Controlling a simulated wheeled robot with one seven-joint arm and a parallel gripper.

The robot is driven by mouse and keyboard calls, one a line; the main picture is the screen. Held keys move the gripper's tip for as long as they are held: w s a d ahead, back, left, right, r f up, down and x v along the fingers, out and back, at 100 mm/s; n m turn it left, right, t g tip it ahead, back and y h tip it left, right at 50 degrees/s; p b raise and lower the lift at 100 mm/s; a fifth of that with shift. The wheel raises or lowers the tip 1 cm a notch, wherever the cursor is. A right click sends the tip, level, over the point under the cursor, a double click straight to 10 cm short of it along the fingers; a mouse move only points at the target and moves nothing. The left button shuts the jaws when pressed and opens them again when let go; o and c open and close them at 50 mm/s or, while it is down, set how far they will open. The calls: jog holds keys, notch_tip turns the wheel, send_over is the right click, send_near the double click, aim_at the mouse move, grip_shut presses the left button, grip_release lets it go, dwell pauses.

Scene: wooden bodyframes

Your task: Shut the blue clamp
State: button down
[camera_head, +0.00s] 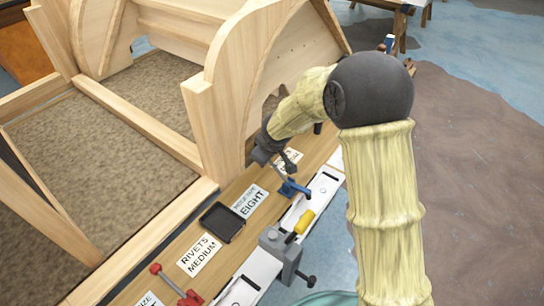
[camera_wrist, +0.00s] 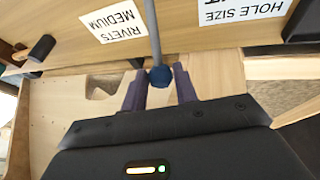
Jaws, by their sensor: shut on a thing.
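The blue clamp (camera_head: 291,188) is fixed near the edge of the wooden bench, with a thin grey lever rising from it toward my gripper (camera_head: 270,158). In the wrist view, the lever (camera_wrist: 152,30) ends in a dark blue ball knob (camera_wrist: 160,76). The knob sits between the two purple-grey fingers of my gripper (camera_wrist: 158,88), which are shut on it. In the head view my gripper is small and partly hidden by my arm, and the knob cannot be made out.
A black tray (camera_head: 222,222) and paper labels lie on the bench beside the clamp. A yellow-handled tool (camera_head: 304,222) and a grey vise (camera_head: 283,250) stand nearer along the edge. A red clamp (camera_head: 178,288) is at the front. A tall curved wooden frame (camera_head: 240,95) rises close behind my gripper.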

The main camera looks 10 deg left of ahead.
jog(key=shift+s+d+r, duration=0.2)
jog(key=shift+s+d, duration=0.05)
jog(key=shift+d, duration=0.2)
jog(key=shift+s+d+r, duration=0.15)
jog(key=shift+s+d, duration=0.05)
jog(key=shift+d, duration=0.25)
jog(key=c, duration=1.1)
grip_release()
jog(key=shift+r, duration=0.1)
jog(key=shift+r, duration=0.1)
